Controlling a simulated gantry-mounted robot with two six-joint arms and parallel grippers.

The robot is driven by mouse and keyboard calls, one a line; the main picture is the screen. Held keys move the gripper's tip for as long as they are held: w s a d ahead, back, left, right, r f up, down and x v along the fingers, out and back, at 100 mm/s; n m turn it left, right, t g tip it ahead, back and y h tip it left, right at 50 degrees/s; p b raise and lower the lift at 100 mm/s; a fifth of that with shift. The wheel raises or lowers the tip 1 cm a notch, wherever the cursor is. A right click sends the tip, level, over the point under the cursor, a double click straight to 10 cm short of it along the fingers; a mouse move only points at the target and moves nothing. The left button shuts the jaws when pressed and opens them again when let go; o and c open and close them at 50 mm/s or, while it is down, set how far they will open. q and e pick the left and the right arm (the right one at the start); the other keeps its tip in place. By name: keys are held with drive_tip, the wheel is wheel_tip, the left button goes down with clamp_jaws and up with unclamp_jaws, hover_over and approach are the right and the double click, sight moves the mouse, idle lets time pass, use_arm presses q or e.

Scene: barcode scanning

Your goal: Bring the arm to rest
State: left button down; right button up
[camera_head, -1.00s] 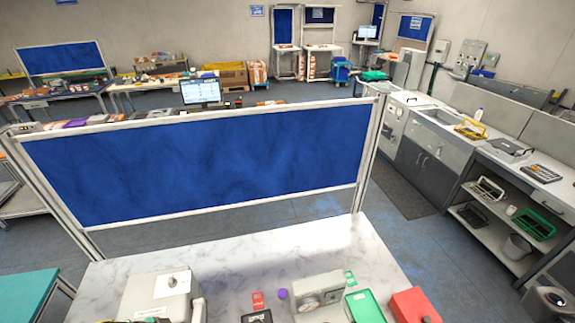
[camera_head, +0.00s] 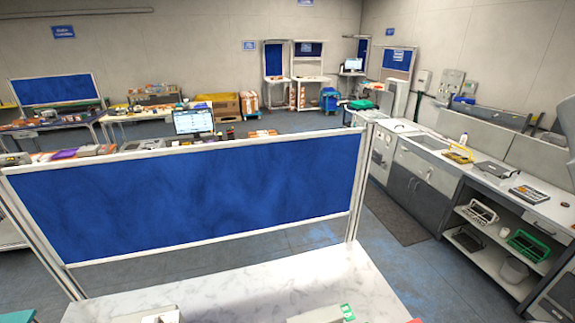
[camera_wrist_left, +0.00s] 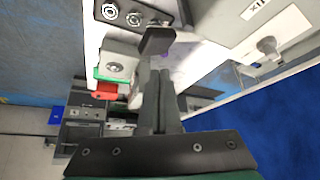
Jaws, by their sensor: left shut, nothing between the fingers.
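My left gripper (camera_wrist_left: 158,45) shows in the left wrist view with its dark fingers together and nothing seen between them. It appears in front of the marble worktop and its equipment, apart from them as far as I can tell. In the head view neither gripper shows. My right gripper is in no view.
The worktop (camera_head: 250,285) has a blue partition (camera_head: 190,205) behind it. At its near edge only the tops of a grey box (camera_head: 150,316) and a green item (camera_head: 348,311) show. A red item (camera_wrist_left: 108,94) is in the wrist view. A grey counter (camera_head: 415,185) stands right.

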use_arm(q)
drive_tip(key=shift+r, duration=0.95)
